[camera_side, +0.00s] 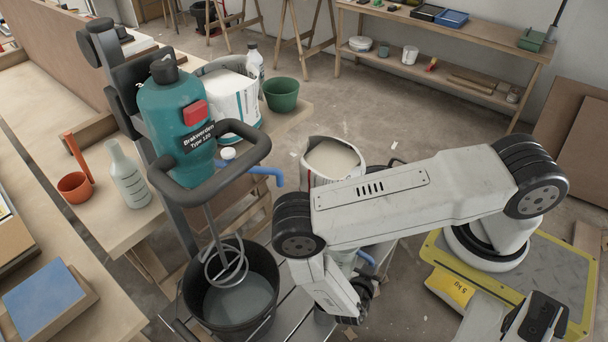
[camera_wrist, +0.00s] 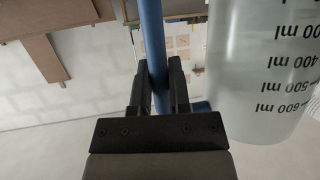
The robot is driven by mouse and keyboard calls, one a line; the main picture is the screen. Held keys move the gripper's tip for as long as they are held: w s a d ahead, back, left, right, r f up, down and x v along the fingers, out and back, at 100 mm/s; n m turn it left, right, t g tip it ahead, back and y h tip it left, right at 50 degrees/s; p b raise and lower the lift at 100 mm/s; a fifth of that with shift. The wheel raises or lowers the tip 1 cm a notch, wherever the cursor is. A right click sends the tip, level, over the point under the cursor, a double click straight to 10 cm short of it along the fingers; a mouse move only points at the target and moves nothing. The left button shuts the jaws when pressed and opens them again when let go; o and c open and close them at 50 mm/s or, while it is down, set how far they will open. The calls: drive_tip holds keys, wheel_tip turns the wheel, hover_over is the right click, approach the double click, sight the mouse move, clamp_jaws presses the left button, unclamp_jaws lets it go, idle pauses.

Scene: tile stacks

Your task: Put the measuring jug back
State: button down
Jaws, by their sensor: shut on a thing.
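The measuring jug (camera_wrist: 262,80) is clear, with black millilitre marks that read upside down in the wrist view. A blue bar (camera_wrist: 152,35), which looks like its handle, stands beside it. My gripper (camera_wrist: 160,82) is shut on this bar, with one dark finger on each side, and the jug body is to the right of the fingers. In the side view a small blue piece (camera_side: 365,257) shows behind my arm, and most of the jug is hidden there. I cannot tell from these views whether the jug touches anything below.
A black bucket (camera_side: 268,315) with grey liquid and a whisk stands left of my arm, under a teal mixer (camera_side: 178,120). A white bucket (camera_side: 316,180) of pale material stands behind my arm. The workbench (camera_side: 130,222) at left carries a bottle (camera_side: 128,178) and an orange scoop (camera_side: 74,186).

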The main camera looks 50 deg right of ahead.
drive_tip(key=shift+f, duration=2.35)
drive_tip(key=shift+f, duration=1.75)
drive_tip(key=c, duration=0.6)
unclamp_jaws()
